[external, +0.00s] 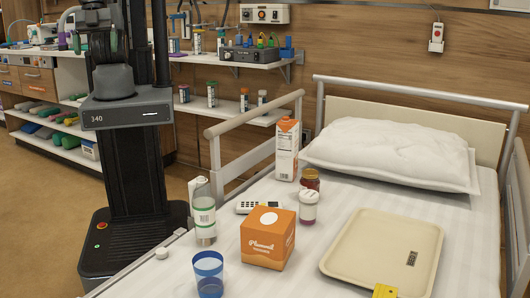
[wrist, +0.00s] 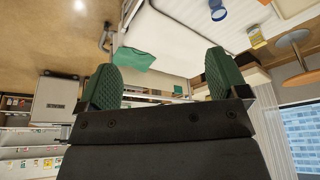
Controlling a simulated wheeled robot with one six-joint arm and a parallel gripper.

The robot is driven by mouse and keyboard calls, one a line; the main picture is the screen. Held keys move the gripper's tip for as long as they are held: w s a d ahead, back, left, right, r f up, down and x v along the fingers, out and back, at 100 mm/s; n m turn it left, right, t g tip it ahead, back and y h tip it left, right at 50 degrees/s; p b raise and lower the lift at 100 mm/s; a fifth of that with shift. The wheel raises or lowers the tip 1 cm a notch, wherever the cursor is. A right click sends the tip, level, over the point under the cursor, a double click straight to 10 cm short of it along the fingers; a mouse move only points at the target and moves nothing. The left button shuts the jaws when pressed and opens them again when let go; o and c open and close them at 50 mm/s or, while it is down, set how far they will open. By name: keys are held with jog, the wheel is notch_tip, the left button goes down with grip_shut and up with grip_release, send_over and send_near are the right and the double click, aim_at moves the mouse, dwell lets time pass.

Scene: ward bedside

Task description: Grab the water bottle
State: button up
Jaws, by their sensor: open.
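The water bottle (external: 204,215) is clear, with a pale label and green bands. It stands upright on the near left part of the bed, beside the orange box. My gripper (wrist: 160,78) shows in the wrist view as two green ribbed fingers spread wide apart, with nothing held between them. The gripper is well away from the bed things, and I cannot make out the bottle in the wrist view.
Jars (external: 308,208) and a carton (external: 287,150) stand behind. A cream tray (external: 345,262) lies right. Bed rails (external: 250,120) edge the bed.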

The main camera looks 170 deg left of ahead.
notch_tip(320, 180, down, 16)
jog(key=w+r+m+g+y+b, duration=0.15)
jog(key=g+b, duration=0.25)
jog(key=b, duration=0.4)
jog(key=m+y+b, duration=1.1)
jog(key=m+y, duration=0.1)
jog(key=m, duration=0.4)
send_near(193, 200)
jog(key=x, duration=0.4)
jog(key=b+x, duration=0.1)
jog(key=x, duration=0.3)
jog(key=shift+s+f, duration=0.15)
jog(key=shift+s, duration=0.05)
jog(key=x, duration=0.2)
jog(key=b+x, duration=0.1)
jog(key=x, duration=0.1)
jog(key=shift+a+f, duration=0.1)
jog(key=shift+f, duration=0.3)
jog(key=shift+a+f, duration=0.1)
jog(key=shift+a, duration=0.3)
jog(key=shift+c, duration=0.2)
